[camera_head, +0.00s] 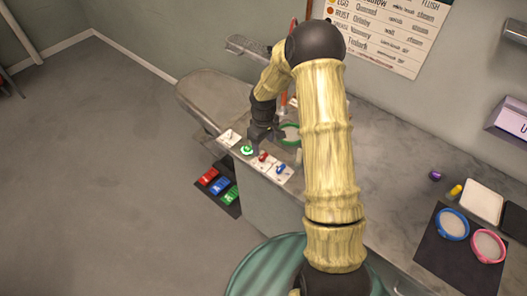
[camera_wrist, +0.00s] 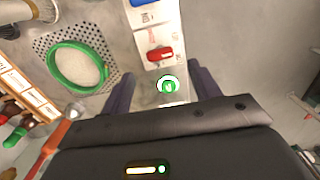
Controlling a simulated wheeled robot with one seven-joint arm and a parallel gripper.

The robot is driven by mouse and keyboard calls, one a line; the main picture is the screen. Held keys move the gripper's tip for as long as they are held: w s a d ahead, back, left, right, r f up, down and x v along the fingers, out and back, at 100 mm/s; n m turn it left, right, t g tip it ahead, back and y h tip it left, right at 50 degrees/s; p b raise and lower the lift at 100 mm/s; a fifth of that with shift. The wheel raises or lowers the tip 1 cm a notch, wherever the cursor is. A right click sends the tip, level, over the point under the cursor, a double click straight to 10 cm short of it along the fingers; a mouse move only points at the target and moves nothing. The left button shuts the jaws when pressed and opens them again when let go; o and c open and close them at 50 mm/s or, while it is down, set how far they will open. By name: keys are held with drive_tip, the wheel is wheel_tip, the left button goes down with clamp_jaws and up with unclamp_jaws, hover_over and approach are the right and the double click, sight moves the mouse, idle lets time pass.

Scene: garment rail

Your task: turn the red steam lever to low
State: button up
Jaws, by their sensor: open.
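The red steam lever (camera_head: 263,156) sits on a white plate near the front edge of the counter, between a green round control (camera_head: 247,150) and a blue lever (camera_head: 280,169). In the wrist view the red lever (camera_wrist: 160,54) lies crosswise on its plate; the small print beside it is too blurred to read. My gripper (camera_head: 263,135) is above the counter beside the controls. In the wrist view my gripper (camera_wrist: 162,80) is open and empty. Its fingers stand either side of the green control (camera_wrist: 168,85), with the red lever just beyond the tips.
A green ring (camera_wrist: 76,66) lies on a perforated plate beside the controls. Red, blue and green pedals (camera_head: 220,185) are on the floor below. Blue and pink rings (camera_head: 452,224) lie on a dark mat at right. The counter between is mostly clear.

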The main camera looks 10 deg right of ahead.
sight(264, 156)
wheel_tip(264, 156, down, 6)
drive_tip(key=shift+p, duration=0.5)
drive_tip(key=shift+c, duration=0.4)
drive_tip(key=c, duration=0.9)
